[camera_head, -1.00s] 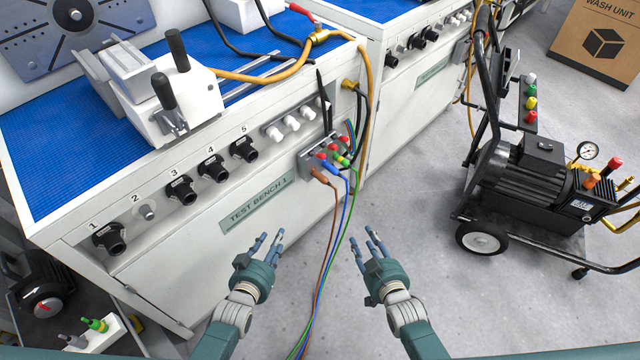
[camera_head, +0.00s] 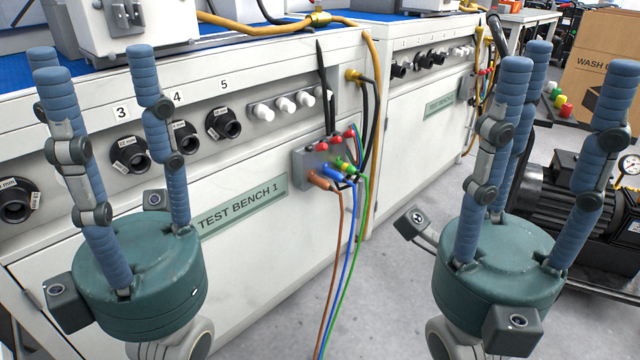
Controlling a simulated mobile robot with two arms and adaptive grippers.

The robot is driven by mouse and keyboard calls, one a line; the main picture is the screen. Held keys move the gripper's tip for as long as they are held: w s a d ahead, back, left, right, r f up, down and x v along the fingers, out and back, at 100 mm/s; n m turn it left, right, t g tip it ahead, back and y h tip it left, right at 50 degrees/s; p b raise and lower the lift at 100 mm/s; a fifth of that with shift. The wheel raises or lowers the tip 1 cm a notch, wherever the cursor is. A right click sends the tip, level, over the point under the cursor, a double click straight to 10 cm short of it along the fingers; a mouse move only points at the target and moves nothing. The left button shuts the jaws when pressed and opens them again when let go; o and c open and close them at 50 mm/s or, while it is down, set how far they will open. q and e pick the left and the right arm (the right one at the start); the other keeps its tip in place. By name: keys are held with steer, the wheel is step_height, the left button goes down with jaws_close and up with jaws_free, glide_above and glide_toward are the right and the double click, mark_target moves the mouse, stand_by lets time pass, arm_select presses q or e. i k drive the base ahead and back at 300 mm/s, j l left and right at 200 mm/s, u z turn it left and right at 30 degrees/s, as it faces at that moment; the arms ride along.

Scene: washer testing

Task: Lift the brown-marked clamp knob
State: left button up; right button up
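A small grey connector box (camera_head: 303,172) on the front of Test Bench 1 carries red caps and a brown plug (camera_head: 322,180), with blue and green plugs beside it. I cannot make out a clamp knob with a brown mark. A white clamp block (camera_head: 158,30) with metal parts stands on the bench top, cut off by the upper picture edge. My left gripper (camera_head: 95,65) is raised in front of the bench, left of the box, its fingers apart and empty. My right gripper (camera_head: 562,68) is raised right of the box, also spread and empty. Neither touches anything.
Black numbered ports (camera_head: 223,124) and white knobs (camera_head: 286,104) line the bench front. Brown, blue and green cables (camera_head: 349,240) hang between my grippers. A black pump cart (camera_head: 540,185) stands partly behind my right gripper. Grey floor (camera_head: 395,270) lies clear between bench and cart.

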mark_target(322, 147)
steer(key=l+u, duration=0.4)
steer(key=k+l+u, duration=0.15)
steer(key=u, duration=0.3)
steer(key=l, duration=0.1)
